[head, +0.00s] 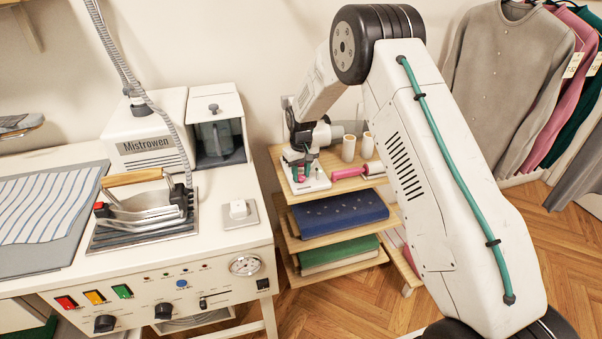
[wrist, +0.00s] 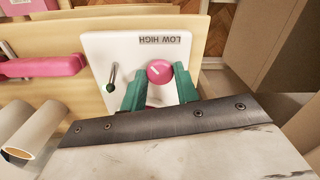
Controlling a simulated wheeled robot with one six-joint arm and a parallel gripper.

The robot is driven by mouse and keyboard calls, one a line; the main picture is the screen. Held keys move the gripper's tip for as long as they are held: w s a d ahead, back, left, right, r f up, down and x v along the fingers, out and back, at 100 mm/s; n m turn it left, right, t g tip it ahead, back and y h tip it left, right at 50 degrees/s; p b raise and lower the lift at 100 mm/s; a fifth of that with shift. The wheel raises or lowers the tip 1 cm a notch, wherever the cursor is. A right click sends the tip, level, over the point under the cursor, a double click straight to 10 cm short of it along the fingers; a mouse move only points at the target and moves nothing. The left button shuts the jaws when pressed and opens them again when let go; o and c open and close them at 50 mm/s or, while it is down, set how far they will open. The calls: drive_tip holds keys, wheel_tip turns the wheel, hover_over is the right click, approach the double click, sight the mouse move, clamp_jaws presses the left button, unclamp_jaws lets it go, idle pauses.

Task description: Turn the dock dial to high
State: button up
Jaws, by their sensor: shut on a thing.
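The dock (head: 305,182) is a white plate on the top wooden shelf, and it also shows in the wrist view (wrist: 100,52). Its pink round dial (wrist: 159,70) carries a short white mark slanting to the upper left. The words LOW and HIGH are printed beside it, upside down in this view; I cannot tell exactly which word the mark meets. My gripper (wrist: 159,88) has its green fingers on either side of the dial, shut on it. In the head view my gripper (head: 300,168) reaches down over the dock, and the dial shows small between the fingers.
A small metal lever (wrist: 112,78) stands on the dock near the fingers. A pink roller (head: 348,172) and cream spools (head: 348,148) lie close on the shelf. Blue cloth (head: 340,214) is below. The ironing station (head: 150,215) stands left; garments (head: 510,60) hang right.

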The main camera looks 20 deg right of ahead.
sight(301, 176)
drive_tip(key=shift+n, duration=0.3)
drive_tip(key=o, duration=1)
drive_tip(key=shift+c, duration=0.2)
drive_tip(key=shift+r, duration=0.1)
wheel_tip(301, 176, up, 8)
drive_tip(key=shift+f, duration=0.15)
